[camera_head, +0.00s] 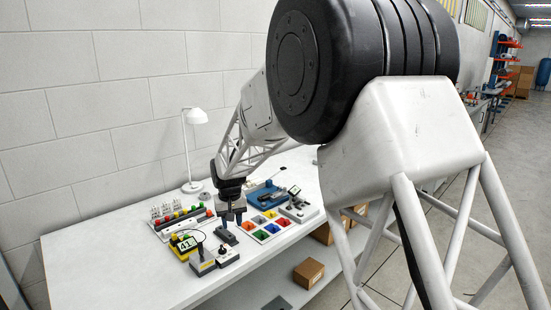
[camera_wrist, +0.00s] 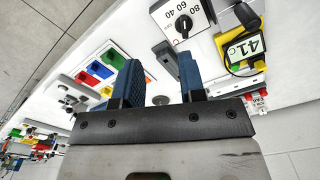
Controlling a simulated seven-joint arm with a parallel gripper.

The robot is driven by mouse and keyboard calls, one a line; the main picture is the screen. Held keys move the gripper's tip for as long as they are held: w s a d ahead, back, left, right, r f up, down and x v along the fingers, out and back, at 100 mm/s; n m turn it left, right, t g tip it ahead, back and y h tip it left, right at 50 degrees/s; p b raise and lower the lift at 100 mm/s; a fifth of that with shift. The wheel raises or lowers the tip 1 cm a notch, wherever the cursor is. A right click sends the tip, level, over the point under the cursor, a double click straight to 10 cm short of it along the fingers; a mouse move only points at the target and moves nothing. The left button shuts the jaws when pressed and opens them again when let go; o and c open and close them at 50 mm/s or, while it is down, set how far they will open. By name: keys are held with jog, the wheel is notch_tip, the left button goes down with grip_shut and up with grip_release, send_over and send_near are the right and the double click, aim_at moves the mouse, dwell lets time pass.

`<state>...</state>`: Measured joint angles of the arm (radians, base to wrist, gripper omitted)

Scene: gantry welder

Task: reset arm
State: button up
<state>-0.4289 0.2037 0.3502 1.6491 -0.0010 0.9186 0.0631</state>
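My arm reaches over a white table (camera_head: 110,262). My gripper (camera_head: 232,217) points down above the table's middle, close to a dark grey block (camera_head: 226,236); I cannot tell from the head view whether they touch. In the wrist view my gripper (camera_wrist: 160,75) has its two blue-padded fingers spread apart, with nothing held between them. A white box with a dial (camera_wrist: 183,20) lies beyond the fingertips; it also shows in the head view (camera_head: 227,256). A yellow meter (camera_wrist: 245,48) reading 41 is at the upper right of the wrist view.
A tray of coloured bins (camera_head: 281,222) is right of my gripper. A rack of coloured parts (camera_head: 180,219) and a white lamp (camera_head: 194,118) stand behind, near the wall. A cardboard box (camera_head: 309,272) sits on the lower shelf. The table's left end is clear.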

jog(key=s+d+r+m+t, duration=0.1)
jog(key=s+d+r, duration=0.6)
jog(key=s+d, duration=0.3)
jog(key=s+d+r+m, duration=0.1)
jog(key=s+d+r, duration=0.7)
jog(key=d, duration=0.4)
jog(key=s+d, duration=0.4)
jog(key=s, duration=0.5)
jog(key=s+d+f+m+t, duration=0.1)
jog(key=s+d, duration=0.3)
jog(key=s, duration=0.5)
jog(key=s+d+f+m, duration=0.1)
jog(key=s+d, duration=0.3)
jog(key=s, duration=0.5)
jog(key=shift+s+d, duration=0.2)
jog(key=shift+d, duration=0.1)
